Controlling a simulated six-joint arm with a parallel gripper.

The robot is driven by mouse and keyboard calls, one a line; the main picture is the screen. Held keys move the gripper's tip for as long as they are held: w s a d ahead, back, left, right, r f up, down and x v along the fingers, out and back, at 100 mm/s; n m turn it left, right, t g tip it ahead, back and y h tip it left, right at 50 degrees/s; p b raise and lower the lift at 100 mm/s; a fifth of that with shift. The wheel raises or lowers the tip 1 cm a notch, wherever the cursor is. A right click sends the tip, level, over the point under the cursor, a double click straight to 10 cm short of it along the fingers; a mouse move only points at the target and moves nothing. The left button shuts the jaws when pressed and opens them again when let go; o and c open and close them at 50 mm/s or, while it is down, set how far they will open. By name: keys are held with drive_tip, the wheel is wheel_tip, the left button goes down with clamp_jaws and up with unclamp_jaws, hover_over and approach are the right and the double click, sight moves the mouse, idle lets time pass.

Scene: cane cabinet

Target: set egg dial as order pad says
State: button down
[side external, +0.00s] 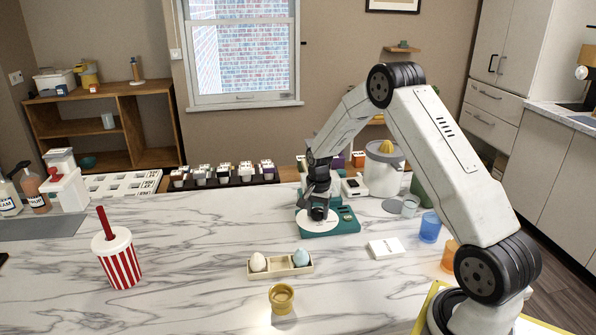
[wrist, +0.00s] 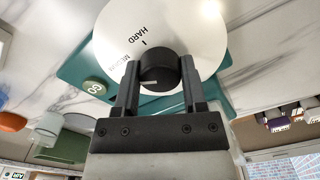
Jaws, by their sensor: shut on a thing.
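The egg dial is a white disc (side external: 318,220) on a teal base (side external: 346,222), standing near the back of the marble counter. In the wrist view, the disc (wrist: 195,30) shows the words HARD and MEDIUM and a small tick beside HARD. My gripper (wrist: 160,80) is shut on the dial's black knob (wrist: 158,66), one finger on each side. A pale line shows on the knob; I cannot tell which word it points to. A small white pad (side external: 386,249) lies flat to the right of the dial, perhaps the order pad; its writing is too small to read.
An egg tray (side external: 281,272) holds a white egg and a pale blue egg. A gold cup (side external: 281,298) stands in front. A striped cup (side external: 118,262) stands left. Blue (side external: 430,228) and orange (side external: 450,258) cups stand right, near my arm.

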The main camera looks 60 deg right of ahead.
sight(317, 211)
drive_tip(key=shift+c, duration=0.7)
unclamp_jaws()
drive_tip(key=shift+r, duration=0.15)
drive_tip(key=shift+r, duration=3.8)
drive_tip(key=s+a+r+n+t, duration=0.1)
drive_tip(key=s+a+n, duration=0.6)
drive_tip(key=a, duration=0.5)
drive_tip(key=s+a+r+n+t, duration=0.1)
drive_tip(key=s+a+n, duration=0.7)
drive_tip(key=a, duration=0.4)
drive_tip(key=shift+s+t, duration=0.3)
drive_tip(key=shift+s, duration=0.15)
